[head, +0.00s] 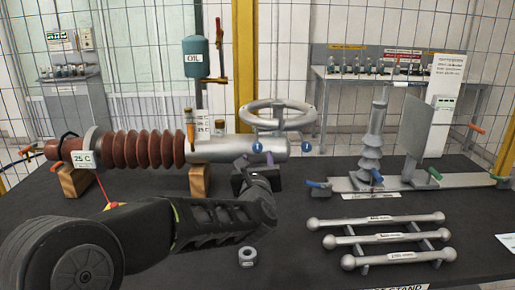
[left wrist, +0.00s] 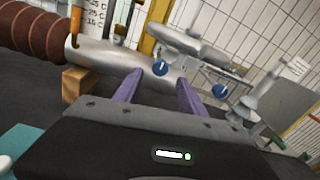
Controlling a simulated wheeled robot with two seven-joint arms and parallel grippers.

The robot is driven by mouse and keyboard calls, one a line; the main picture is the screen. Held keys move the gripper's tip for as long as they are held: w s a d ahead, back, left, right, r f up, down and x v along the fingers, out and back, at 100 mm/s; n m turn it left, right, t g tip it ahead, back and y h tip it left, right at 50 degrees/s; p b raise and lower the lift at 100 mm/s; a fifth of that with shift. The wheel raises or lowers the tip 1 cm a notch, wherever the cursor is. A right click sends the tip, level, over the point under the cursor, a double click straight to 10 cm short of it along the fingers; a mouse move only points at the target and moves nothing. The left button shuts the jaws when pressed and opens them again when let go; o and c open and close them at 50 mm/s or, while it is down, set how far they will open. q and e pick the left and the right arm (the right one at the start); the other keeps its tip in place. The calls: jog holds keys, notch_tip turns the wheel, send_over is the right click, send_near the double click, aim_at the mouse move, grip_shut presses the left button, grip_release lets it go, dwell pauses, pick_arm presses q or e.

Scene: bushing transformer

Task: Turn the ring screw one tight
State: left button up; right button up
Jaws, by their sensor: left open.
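The left blue screw (head: 258,146) is just above my left gripper, and the right blue screw (head: 307,147) is farther along. My left gripper (head: 256,166) is open and empty, with purple fingers. In the left wrist view, the left blue screw (left wrist: 161,68) shows between and just beyond the fingertips (left wrist: 160,78); I see no contact. The right blue screw (left wrist: 220,91) is right of the fingers. My right gripper is out of view.
A silver handwheel (head: 278,119) stands above the cylinder. Brown ribbed insulator (head: 145,149) and wooden blocks (head: 199,180) lie left. Silver bars (head: 388,238) on a rack and a grey fixture (head: 372,150) are at right.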

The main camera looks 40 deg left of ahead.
aim_at(258, 149)
pick_arm(q)
jog(key=p+x, duration=0.2)
jog(key=x, duration=0.5)
jog(key=shift+w+a, duration=0.15)
jog(key=shift+w, duration=0.05)
jog(key=shift+f, duration=0.1)
jog(key=shift+c, duration=0.6)
grip_shut()
